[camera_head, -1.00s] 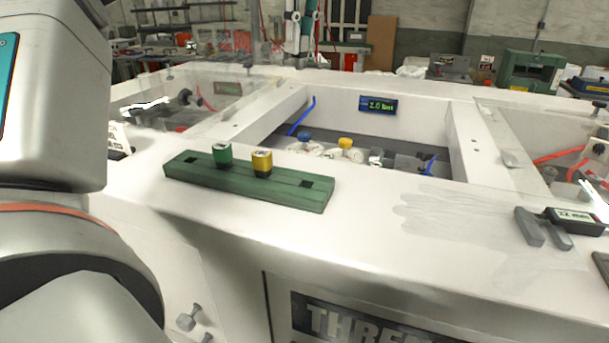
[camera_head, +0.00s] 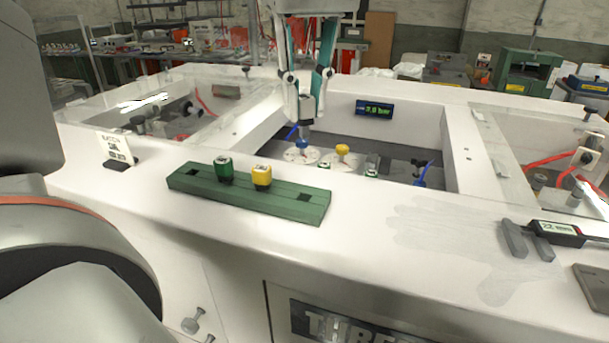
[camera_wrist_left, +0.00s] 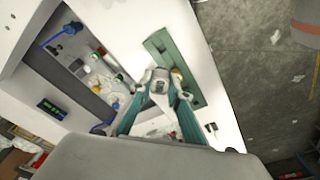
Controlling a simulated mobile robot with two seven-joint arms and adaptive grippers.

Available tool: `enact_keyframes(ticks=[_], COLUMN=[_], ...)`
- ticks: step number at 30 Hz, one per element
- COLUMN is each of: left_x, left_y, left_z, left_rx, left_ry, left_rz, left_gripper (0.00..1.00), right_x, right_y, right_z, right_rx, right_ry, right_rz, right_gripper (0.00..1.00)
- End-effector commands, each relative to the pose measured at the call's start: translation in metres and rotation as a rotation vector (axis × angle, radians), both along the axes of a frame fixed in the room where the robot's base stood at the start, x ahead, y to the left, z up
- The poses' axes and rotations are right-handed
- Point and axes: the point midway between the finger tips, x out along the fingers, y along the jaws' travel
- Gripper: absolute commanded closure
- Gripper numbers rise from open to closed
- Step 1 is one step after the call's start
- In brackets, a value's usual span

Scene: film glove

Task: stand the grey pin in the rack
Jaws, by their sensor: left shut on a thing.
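My left gripper (camera_head: 306,98) is shut on the grey pin (camera_head: 307,116), which hangs roughly upright between the fingertips. In the head view it overlaps the open bay behind the rack, over a blue-topped knob. In the left wrist view the gripper (camera_wrist_left: 160,88) and the grey end of the pin (camera_wrist_left: 160,80) overlap the middle of the rack. The green rack (camera_head: 280,199) lies on the white top. A green pin (camera_head: 224,169) and a yellow pin (camera_head: 262,177) stand in it. Square holes show empty near its left and right ends. My right gripper is out of view.
A blue knob (camera_head: 303,144) and a yellow knob (camera_head: 343,149) stand in the recessed bay. A white card (camera_head: 115,148) stands left of the rack. A caliper-like gauge (camera_head: 555,232) lies at the right. The white top between rack and gauge is clear.

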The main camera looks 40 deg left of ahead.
Motion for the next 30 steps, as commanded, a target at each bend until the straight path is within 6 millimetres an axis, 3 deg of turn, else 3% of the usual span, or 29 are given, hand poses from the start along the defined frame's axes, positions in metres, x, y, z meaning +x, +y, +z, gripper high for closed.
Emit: enact_keyframes(ticks=[3, 9, 17, 24, 30], left_x=[-0.001, -0.001, 0.0, 0.0, 0.0], left_y=[0.0, 0.0, 0.0, 0.0, 0.0], left_z=[-0.034, -0.073, -0.091, -0.121, -0.124], left_rx=[-0.002, -0.002, 0.0, -0.002, -0.001], left_ry=[0.006, 0.003, 0.001, 0.003, -0.002], left_rz=[-0.003, 0.0, 0.001, 0.0, 0.002], left_gripper=[1.0, 1.0, 1.0, 1.0, 1.0], right_x=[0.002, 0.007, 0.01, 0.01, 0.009], right_y=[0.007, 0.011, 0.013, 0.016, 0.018], right_z=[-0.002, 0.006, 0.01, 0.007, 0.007], right_rx=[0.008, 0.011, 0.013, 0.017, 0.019], right_ry=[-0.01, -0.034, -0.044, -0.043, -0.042], right_rz=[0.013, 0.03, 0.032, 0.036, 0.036], right_gripper=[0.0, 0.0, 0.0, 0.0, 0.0])
